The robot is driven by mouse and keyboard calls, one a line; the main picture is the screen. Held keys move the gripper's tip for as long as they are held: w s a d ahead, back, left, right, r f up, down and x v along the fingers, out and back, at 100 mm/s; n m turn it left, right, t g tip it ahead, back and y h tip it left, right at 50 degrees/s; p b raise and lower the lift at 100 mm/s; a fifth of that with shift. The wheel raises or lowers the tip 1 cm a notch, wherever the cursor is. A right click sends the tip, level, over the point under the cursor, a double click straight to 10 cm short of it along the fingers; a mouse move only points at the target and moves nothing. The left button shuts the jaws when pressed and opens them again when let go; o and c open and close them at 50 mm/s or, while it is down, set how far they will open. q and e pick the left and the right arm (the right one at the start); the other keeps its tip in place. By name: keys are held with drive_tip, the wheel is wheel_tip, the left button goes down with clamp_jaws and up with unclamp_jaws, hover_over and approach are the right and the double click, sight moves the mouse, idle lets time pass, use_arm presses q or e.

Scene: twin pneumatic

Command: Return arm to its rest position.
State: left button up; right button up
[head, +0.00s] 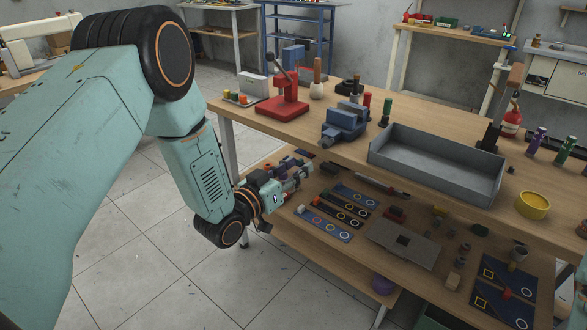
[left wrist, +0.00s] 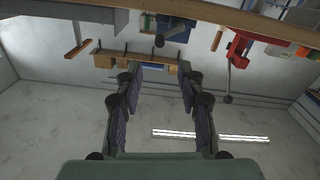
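My left arm (head: 110,110), teal with black joints, comes in from the left and bends down beside the workbench. Its left gripper (head: 296,180) points right, below the bench top's front edge and over the lower shelf. In the left wrist view the two fingers (left wrist: 160,90) stand wide apart with nothing between them. That view looks upside down, with the bench along its top. Only a sliver of teal shows at the head view's lower right edge. My right gripper is not in view.
The bench top (head: 250,125) carries a red press (head: 285,98), a blue vise (head: 344,124), a grey tray (head: 435,165) and a yellow bowl (head: 532,206). The lower shelf (head: 290,225) holds dark mats and small parts close to the gripper. Tiled floor (head: 140,250) is clear at left.

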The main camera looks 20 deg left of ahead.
use_arm(q)
drive_tip(key=shift+s, duration=0.2)
idle(0.3)
drive_tip(key=s+a+f+n+g+y, duration=0.2)
drive_tip(key=s+f+g+y, duration=0.5)
drive_tip(key=s+f, duration=1)
drive_tip(key=s+f+g, duration=0.2)
drive_tip(key=s+g, duration=0.1)
drive_tip(key=s, duration=0.5)
drive_tip(key=s+a+f+g, duration=0.1)
drive_tip(key=s+f+g, duration=0.1)
drive_tip(key=s, duration=0.7)
drive_tip(key=s+f+g, duration=0.2)
drive_tip(key=s+g, duration=0.3)
drive_tip(key=s, duration=0.3)
drive_tip(key=shift+s+a+f+h, duration=0.15)
drive_tip(key=shift+s+f+h, duration=0.15)
drive_tip(key=shift+h, duration=0.1)
